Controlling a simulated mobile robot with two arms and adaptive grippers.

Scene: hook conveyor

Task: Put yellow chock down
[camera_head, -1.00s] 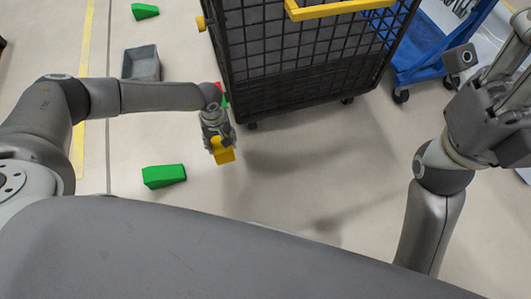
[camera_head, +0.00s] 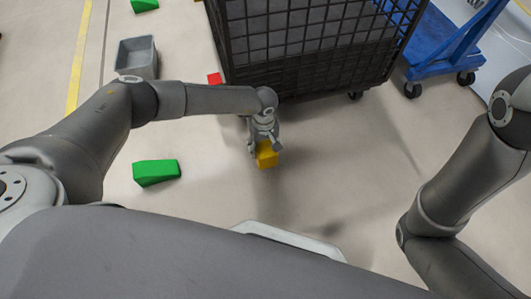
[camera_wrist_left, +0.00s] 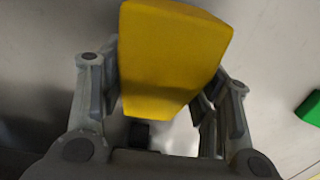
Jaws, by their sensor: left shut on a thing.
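The yellow chock (camera_head: 267,155) is in my left gripper (camera_head: 264,143), in front of the black cage cart's near side. In the left wrist view the chock (camera_wrist_left: 172,58) sits between the two fingers of the left gripper (camera_wrist_left: 160,95), which are shut on it. I cannot tell whether the chock touches the floor (camera_head: 330,180). My right arm (camera_head: 455,180) comes in at the right, but its gripper is out of view.
The black cage cart (camera_head: 300,60) stands just behind the left gripper. A red block (camera_head: 214,79) lies at its left corner. A green chock (camera_head: 157,172), another green chock (camera_head: 144,5) and a grey bin (camera_head: 137,57) are left. A blue cart (camera_head: 440,45) stands right. Floor right of the gripper is clear.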

